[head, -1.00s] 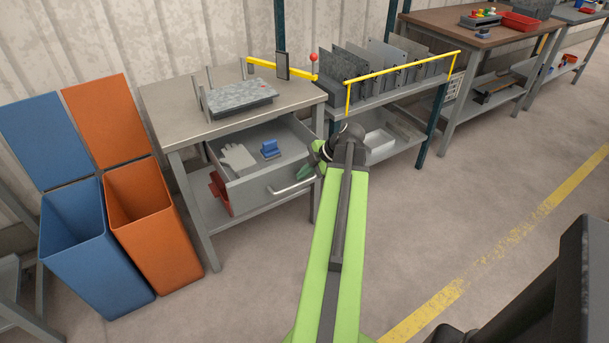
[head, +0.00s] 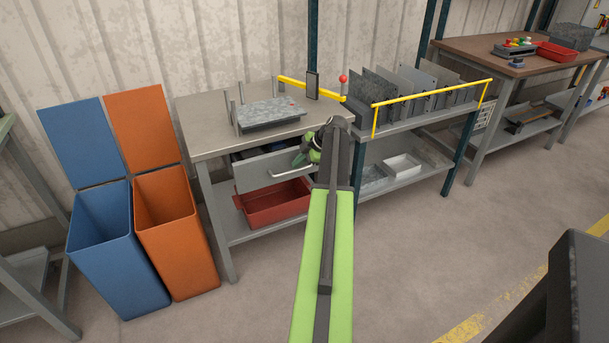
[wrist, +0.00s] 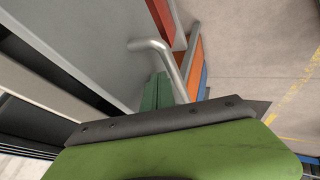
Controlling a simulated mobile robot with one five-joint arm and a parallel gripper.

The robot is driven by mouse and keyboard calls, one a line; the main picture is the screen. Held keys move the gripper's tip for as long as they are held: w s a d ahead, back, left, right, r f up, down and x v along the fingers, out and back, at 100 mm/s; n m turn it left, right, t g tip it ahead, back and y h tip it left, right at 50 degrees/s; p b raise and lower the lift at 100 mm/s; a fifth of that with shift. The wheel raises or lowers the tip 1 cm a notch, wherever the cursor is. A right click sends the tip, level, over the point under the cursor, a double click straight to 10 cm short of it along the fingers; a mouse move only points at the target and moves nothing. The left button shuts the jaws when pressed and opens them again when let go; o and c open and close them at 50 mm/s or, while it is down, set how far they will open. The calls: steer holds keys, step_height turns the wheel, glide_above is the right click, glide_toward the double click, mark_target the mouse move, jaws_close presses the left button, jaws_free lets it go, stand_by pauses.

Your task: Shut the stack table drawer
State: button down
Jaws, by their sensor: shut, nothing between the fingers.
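The stack table (head: 205,125) is a grey workbench left of my arm in the head view. Its grey drawer (head: 262,172) is only slightly out; a dark gap shows between the drawer front and the tabletop. The drawer has a pale bar handle (head: 293,171), which also shows in the wrist view (wrist: 180,68). My gripper (head: 301,159) is shut and empty, with its teal fingertips at the drawer front near the handle's right end. In the wrist view the fingers (wrist: 163,91) lie close beside the handle; I cannot tell whether they touch it.
A red bin (head: 275,207) sits on the shelf under the drawer. Blue (head: 105,250) and orange (head: 178,235) bins stand left of the table. A rack of grey plates with a yellow rail (head: 430,92) stands to the right. The floor in front is clear.

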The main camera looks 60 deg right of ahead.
steer(key=w+d, duration=0.1)
steer(key=w, duration=0.1)
steer(key=w+d, duration=0.2)
steer(key=shift+w+d, duration=0.1)
steer(key=shift+d, duration=0.05)
steer(key=shift+w, duration=0.15)
steer(key=shift+r, duration=0.15)
